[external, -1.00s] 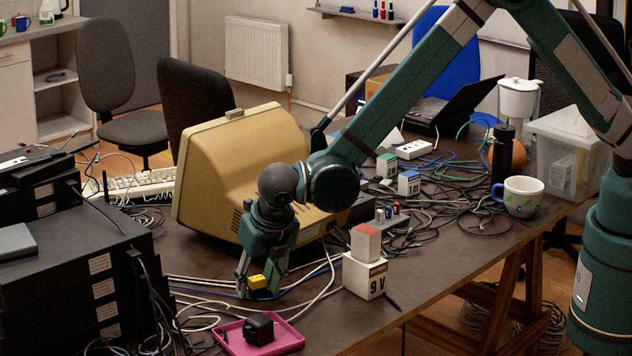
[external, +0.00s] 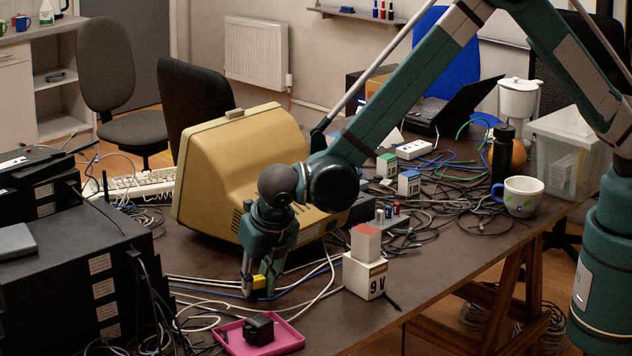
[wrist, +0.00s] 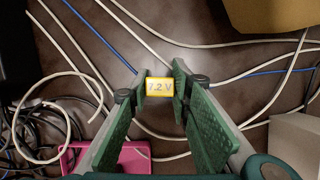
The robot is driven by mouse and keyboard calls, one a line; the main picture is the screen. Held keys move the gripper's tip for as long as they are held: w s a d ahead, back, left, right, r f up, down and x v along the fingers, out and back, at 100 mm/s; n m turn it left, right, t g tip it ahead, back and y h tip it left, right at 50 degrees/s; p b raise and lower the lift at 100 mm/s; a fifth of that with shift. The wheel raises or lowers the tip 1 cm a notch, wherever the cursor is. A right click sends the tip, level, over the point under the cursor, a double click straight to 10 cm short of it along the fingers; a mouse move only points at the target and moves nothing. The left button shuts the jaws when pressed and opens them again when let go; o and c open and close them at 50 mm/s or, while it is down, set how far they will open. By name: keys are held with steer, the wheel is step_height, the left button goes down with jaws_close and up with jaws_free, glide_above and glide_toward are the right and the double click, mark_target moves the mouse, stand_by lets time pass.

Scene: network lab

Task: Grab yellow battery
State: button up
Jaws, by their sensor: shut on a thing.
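The yellow battery (external: 259,281) is a small block between the fingers of my gripper (external: 260,284), low over the table in front of the beige monitor. In the wrist view the yellow battery (wrist: 160,87), marked 7.2 V, sits between the two green finger pads of my gripper (wrist: 159,88), with a pad against each side. My gripper is shut on it. I cannot tell whether the battery still touches the table.
A pink tray (external: 287,333) holding a black block (external: 259,330) lies at the front. A white 9 V box (external: 364,278) with a red-topped block (external: 366,243) stands to the right. The beige monitor (external: 225,165) is behind; white and blue cables cross the table.

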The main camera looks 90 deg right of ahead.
mark_target(257, 277)
steer(key=shift+r, duration=0.1)
steer(key=shift+r+p, duration=0.75)
steer(key=shift+r, duration=4.2)
